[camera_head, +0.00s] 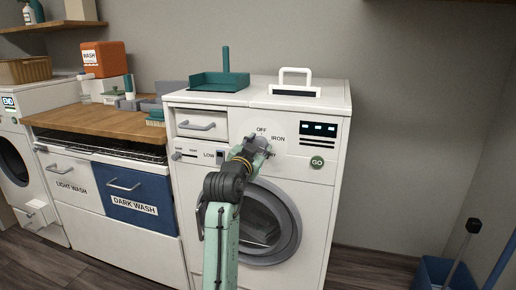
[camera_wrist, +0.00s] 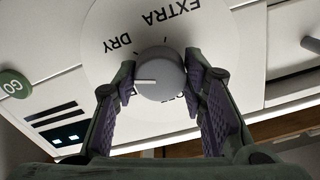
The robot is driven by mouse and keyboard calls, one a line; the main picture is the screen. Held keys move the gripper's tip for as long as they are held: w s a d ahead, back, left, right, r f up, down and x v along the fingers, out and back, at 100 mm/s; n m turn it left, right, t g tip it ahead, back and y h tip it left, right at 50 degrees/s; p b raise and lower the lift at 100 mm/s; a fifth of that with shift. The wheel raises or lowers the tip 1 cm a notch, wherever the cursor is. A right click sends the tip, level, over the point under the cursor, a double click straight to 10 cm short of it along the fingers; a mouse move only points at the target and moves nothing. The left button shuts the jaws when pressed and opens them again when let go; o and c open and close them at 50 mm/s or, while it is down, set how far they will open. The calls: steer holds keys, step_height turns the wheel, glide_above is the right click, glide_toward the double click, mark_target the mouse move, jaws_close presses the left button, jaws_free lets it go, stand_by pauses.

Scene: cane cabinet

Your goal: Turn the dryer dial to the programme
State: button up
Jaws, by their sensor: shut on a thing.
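The dial (camera_wrist: 160,72) is a round grey knob with a white pointer line, on a pale disc on the dryer's front (camera_head: 315,190). My gripper (camera_head: 254,146) is at the dial, its two fingers closed on opposite sides of the knob in the wrist view (camera_wrist: 161,66). The wrist view is roughly upside down. The pointer line points left there, below the word DRY; EXTRA is farther round at the top. Another label is mostly behind the left finger, and one below the knob is partly covered. In the head view OFF and IRON are readable and the dial is mostly hidden.
A green GO button (camera_head: 317,162) and a small display (camera_head: 318,129) are right of the dial. A slider panel (camera_head: 188,156) and a drawer handle (camera_head: 197,126) are left. The round door (camera_head: 290,225) is below, partly behind my arm. A teal dustpan (camera_head: 219,82) lies on top.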

steer(key=o, duration=1.2)
steer(key=v, duration=1.2)
